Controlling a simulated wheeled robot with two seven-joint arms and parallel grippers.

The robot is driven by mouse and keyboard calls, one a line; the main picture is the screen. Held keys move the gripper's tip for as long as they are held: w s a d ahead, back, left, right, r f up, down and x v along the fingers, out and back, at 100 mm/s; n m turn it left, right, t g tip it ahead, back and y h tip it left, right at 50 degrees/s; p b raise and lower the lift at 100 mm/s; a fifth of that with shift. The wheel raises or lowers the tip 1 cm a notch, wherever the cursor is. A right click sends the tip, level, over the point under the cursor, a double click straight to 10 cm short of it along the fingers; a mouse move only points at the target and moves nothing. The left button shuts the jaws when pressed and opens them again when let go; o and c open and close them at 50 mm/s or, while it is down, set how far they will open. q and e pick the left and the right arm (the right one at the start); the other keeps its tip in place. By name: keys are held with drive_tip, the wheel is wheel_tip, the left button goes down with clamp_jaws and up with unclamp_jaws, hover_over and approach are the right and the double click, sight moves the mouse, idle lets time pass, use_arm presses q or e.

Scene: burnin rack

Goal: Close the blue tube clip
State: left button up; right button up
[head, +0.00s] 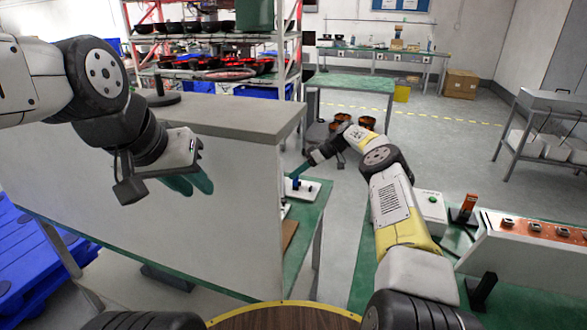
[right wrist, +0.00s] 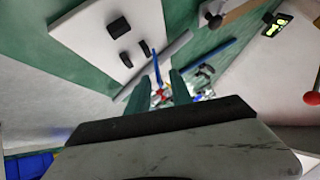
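A small blue piece (head: 296,184), which looks like the tube clip, is at a white board (head: 304,191) on the green table behind the grey partition. In the right wrist view a thin blue piece (right wrist: 156,66) shows just beyond my fingertips, with a small red part near it. I cannot tell whether the clip is open or closed. My right gripper (head: 297,173) points down at the blue piece; in the right wrist view its green fingers (right wrist: 160,88) are apart with a gap between them. My left gripper (head: 190,184) hangs before the partition, empty, its green fingers slightly apart.
The grey partition (head: 235,190) with a flat top stands between my two grippers. In the right wrist view black blocks (right wrist: 118,26) sit on the white board, and a long blue bar (right wrist: 216,56) lies to the right.

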drive_tip(key=v, duration=0.7)
drive_tip(key=shift+d+r, duration=0.15)
drive_tip(key=shift+r, duration=0.05)
